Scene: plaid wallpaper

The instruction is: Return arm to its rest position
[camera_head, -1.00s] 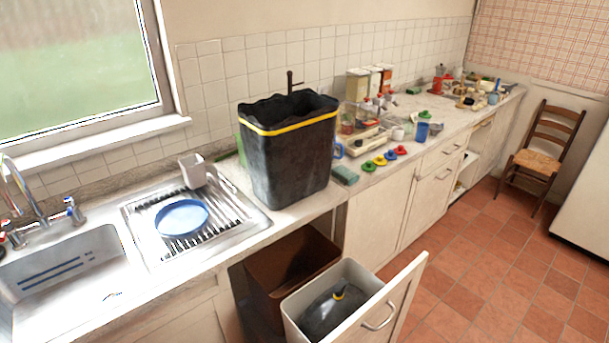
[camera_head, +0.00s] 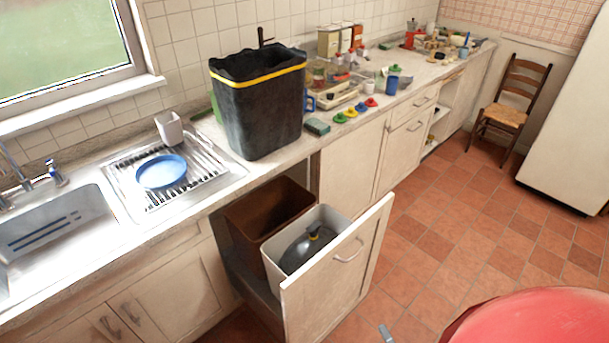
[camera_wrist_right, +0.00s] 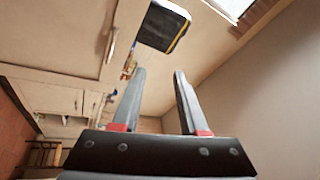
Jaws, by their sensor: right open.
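My right gripper (camera_wrist_right: 160,72) is open and empty in the right wrist view, its two dark fingers apart with red marks at their bases. Nothing lies between the fingers. In the head view only a small grey tip (camera_head: 386,333), which looks like part of it, shows at the bottom edge, over the floor to the right of the open drawer. The rest of this gripper is out of the frame. My left gripper is in neither view.
A black bin with a yellow band (camera_head: 257,110) stands on the counter. The pulled-out cabinet door (camera_head: 338,277) juts out with a white bin (camera_head: 275,256) behind it. A blue plate (camera_head: 161,172) lies on the drainer.

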